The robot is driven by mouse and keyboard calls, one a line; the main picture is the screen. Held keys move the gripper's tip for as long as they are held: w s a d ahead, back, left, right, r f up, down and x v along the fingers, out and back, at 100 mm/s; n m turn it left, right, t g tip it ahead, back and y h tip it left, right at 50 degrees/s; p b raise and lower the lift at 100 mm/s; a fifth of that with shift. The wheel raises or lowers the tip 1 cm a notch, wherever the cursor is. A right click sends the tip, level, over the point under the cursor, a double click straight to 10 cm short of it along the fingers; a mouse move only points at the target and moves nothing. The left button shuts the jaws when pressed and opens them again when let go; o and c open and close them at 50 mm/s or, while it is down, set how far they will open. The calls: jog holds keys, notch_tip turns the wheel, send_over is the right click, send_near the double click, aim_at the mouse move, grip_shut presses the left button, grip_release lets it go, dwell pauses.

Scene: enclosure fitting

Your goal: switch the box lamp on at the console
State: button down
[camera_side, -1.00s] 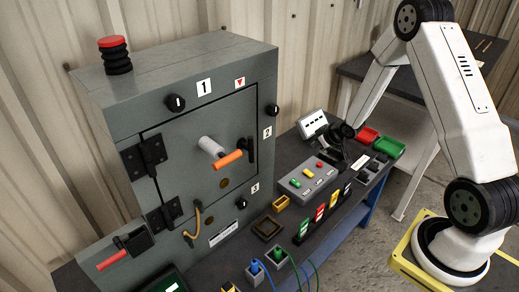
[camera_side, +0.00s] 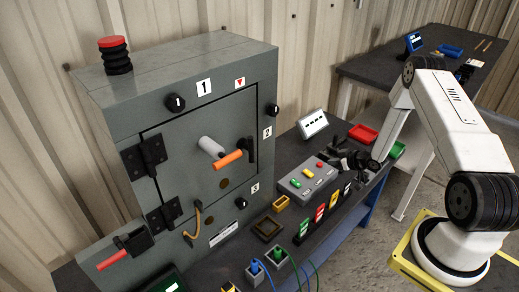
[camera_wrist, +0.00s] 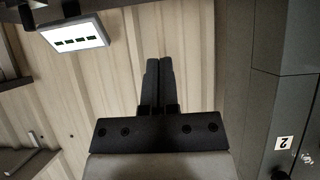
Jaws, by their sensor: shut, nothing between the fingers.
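The console (camera_side: 301,185) is a grey box on the bench with a green, a yellow and a red button on its top and small labels beside them. My gripper (camera_side: 326,158) is shut and empty, just behind and above the console's far right end, near the red button (camera_side: 319,165). Contact with the button cannot be told. In the wrist view my shut fingers (camera_wrist: 157,85) point toward the wall. The console is not clearly visible there. A red-capped black beacon (camera_side: 115,56), perhaps the box lamp, stands on the grey enclosure (camera_side: 200,65).
A white display panel (camera_side: 312,124) stands behind my gripper and shows in the wrist view (camera_wrist: 76,38). A red tray (camera_side: 362,133) and green tray (camera_side: 397,150) lie to the right. Coloured switches (camera_side: 320,212) stand in front. The enclosure with its orange handle (camera_side: 229,158) is left.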

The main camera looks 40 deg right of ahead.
jog(key=shift+w+f, duration=0.1)
jog(key=shift+w, duration=0.05)
dwell(0.3)
send_over(307, 171)
jog(key=s, duration=0.2)
jog(key=shift+s+f, duration=0.15)
jog(key=shift+f, duration=2.65)
jog(key=shift+w+f, duration=0.15)
jog(key=shift+f, duration=0.8)
jog(key=shift+w+f, duration=0.1)
jog(key=shift+f, duration=0.8)
jog(key=shift+w, duration=0.1)
jog(key=shift+w+f+g, duration=0.1)
jog(key=shift+f+g, duration=0.2)
jog(key=shift+g, duration=0.2)
jog(key=shift+w, duration=0.15)
jog(key=shift+w+r, duration=0.2)
jog(key=shift+w, duration=0.4)
